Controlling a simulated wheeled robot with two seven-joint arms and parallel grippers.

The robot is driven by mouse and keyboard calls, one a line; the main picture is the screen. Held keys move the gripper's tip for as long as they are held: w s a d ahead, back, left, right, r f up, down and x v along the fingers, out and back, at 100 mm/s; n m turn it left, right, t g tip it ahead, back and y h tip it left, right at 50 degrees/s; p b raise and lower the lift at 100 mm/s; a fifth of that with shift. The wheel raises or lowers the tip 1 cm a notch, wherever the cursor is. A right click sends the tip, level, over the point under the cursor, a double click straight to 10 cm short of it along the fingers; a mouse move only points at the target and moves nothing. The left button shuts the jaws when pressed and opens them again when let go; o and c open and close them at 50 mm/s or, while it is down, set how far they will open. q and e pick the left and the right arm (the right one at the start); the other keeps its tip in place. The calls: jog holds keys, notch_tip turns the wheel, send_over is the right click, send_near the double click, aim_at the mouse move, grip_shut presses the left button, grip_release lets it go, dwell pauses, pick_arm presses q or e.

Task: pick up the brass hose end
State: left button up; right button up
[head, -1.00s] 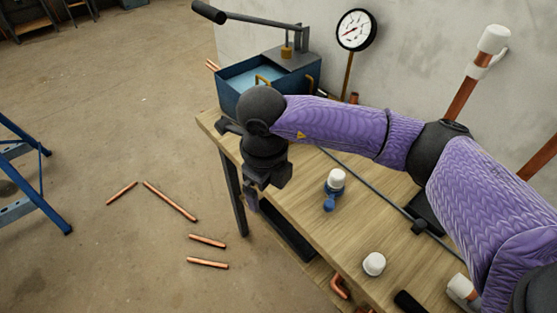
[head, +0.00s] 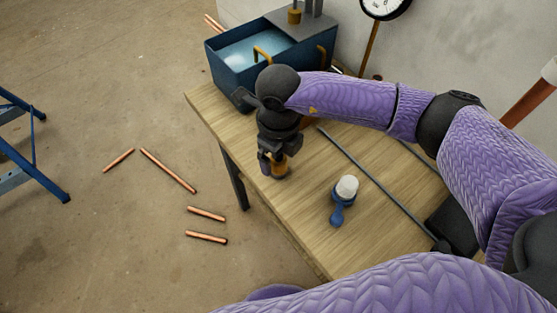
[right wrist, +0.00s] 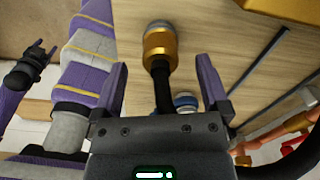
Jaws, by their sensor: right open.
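The brass hose end (head: 280,166) stands near the left edge of the wooden workbench, partly covered by my right gripper (head: 271,164). In the right wrist view the brass hose end (right wrist: 159,46) is a gold collar with a grey tip. Its black stem runs back between the fingers of my right gripper (right wrist: 162,72). The fingers are open, one on each side, with visible gaps to the stem. A dark pronged end of my left arm (right wrist: 32,65) shows at the left of the right wrist view; its jaw state is unclear.
A blue tank (head: 232,72) with brass-coloured handles stands behind my right gripper. A blue fitting with a white cap (head: 345,190) and a thin dark rod (head: 370,178) are to the right on the bench (head: 300,230). Several copper pipes (head: 168,171) lie on the floor.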

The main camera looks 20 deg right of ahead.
aim_at(279, 159)
notch_tip(279, 159, down, 2)
jog(key=shift+f, duration=0.4)
jog(key=shift+r, duration=0.15)
jog(key=shift+c, duration=0.4)
jog(key=c, duration=1)
jog(key=shift+r, duration=0.25)
pick_arm(q)
jog(key=r+p, duration=0.2)
jog(key=p, duration=0.1)
jog(key=w+r+p, duration=0.1)
jog(key=r+p, duration=0.2)
jog(key=shift+w+d+r, duration=0.1)
jog(key=shift+d+r, duration=0.05)
jog(key=shift+r, duration=0.1)
pick_arm(e)
notch_tip(279, 159, up, 15)
jog(key=shift+f, duration=0.2)
